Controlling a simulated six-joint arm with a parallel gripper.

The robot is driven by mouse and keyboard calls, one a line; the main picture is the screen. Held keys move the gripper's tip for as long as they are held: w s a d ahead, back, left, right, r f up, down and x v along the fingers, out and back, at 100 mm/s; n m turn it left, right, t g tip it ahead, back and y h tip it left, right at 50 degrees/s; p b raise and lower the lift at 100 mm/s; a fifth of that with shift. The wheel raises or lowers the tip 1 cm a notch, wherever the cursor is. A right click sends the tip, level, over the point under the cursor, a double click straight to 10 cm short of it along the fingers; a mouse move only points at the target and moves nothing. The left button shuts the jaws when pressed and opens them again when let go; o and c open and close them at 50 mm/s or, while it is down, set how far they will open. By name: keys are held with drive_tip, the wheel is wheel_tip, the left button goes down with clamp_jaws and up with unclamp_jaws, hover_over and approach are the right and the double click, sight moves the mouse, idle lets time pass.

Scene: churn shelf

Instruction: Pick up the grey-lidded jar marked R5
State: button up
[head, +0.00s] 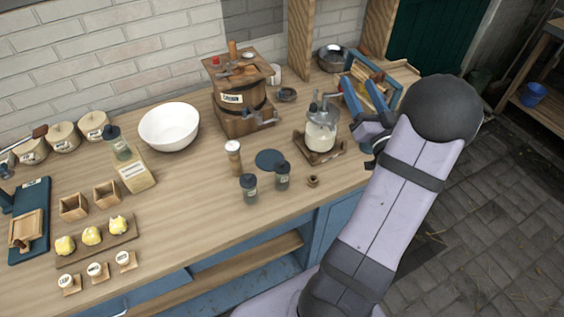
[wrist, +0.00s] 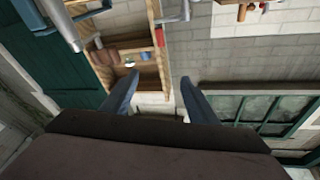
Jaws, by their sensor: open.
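Two small dark grey-lidded glass jars stand side by side near the front of the counter in the head view, a left one (head: 249,189) and a right one (head: 282,177). A third grey-lidded jar (head: 118,146) stands at the back left, beside a wooden block with a label. The jars' labels are too small to read, so I cannot tell which is R5. My gripper (head: 360,84) is raised at the counter's right end, apart from all three jars. In the wrist view my gripper (wrist: 159,77) is open and empty. No jar is seen there.
A glass churn (head: 320,132) stands on a wooden base between the jar pair and my gripper. A white bowl (head: 169,127) stands behind. Counter front is partly clear.

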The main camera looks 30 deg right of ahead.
drive_tip(key=a+f+n+y, duration=0.45)
drive_tip(key=a+y, duration=0.25)
drive_tip(key=a, duration=0.2)
drive_tip(key=n+g+y+b, duration=0.3)
drive_tip(key=n+b, duration=0.2)
approach(276, 167)
drive_tip(key=w, duration=0.1)
drive_tip(key=w+f, duration=0.1)
drive_tip(key=w, duration=0.3)
drive_tip(key=shift+w+a+f, duration=0.25)
drive_tip(key=shift+f, duration=0.6)
drive_tip(key=shift+r+p+x, duration=0.15)
drive_tip(key=shift+p+x, duration=0.65)
drive_tip(key=shift+x, duration=0.7)
drive_tip(key=shift+r+p+x, duration=0.15)
drive_tip(key=shift+p+x, duration=0.6)
drive_tip(key=shift+x, duration=0.7)
drive_tip(key=shift+w+a+f, duration=0.15)
drive_tip(key=shift+w, duration=0.55)
drive_tip(key=c, duration=1.2)
